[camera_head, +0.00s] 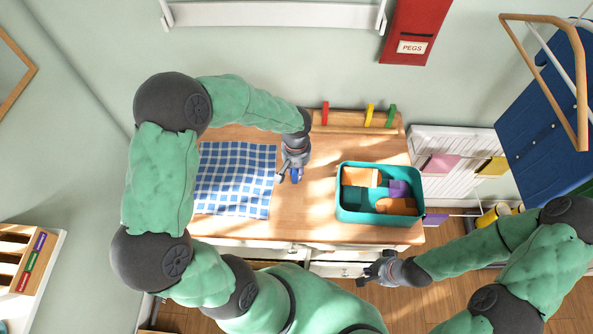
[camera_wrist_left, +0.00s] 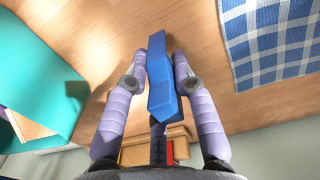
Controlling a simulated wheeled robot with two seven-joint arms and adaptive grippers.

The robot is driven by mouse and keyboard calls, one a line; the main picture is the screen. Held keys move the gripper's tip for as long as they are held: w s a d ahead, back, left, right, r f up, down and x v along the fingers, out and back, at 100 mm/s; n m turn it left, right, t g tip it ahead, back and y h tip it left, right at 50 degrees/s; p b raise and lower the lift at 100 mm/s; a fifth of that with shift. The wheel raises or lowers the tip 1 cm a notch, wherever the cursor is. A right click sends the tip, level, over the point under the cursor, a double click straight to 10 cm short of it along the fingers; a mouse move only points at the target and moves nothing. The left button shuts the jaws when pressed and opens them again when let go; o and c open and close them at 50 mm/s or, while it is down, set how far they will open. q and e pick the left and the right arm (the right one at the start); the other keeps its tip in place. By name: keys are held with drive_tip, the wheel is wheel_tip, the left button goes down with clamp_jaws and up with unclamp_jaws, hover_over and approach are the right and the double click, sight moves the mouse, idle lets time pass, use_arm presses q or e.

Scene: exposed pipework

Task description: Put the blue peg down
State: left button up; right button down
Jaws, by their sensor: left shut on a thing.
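The blue peg (camera_wrist_left: 160,78) is between the fingertips of my left gripper (camera_head: 291,173), which is shut on it. The peg shows only as a small blue patch (camera_head: 296,175) in the head view. My left gripper is over the wooden tabletop, between the checked cloth and the teal bin. I cannot tell whether the peg touches the table. In the left wrist view my left gripper (camera_wrist_left: 158,80) has a finger on each side of the peg. My right gripper (camera_head: 371,270) is open and empty in front of the table's front edge.
The blue checked cloth (camera_head: 235,180) lies left, and the teal bin (camera_head: 380,217) with several blocks stands right. A wooden rack (camera_head: 347,119) at the back holds red, yellow and green pegs. Bare wood (camera_head: 315,205) lies between cloth and bin. A red PEGS box (camera_head: 414,30) hangs behind.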

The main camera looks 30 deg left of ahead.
use_arm(q)
drive_tip(key=shift+f, duration=0.35)
drive_tip(key=shift+f, duration=0.2)
drive_tip(key=o, duration=0.9)
drive_tip(key=shift+r, duration=0.1)
drive_tip(key=shift+r, duration=0.2)
wheel_tip(320, 180, up, 12)
drive_tip(key=shift+f+p, duration=0.1)
drive_tip(key=shift+p, duration=0.75)
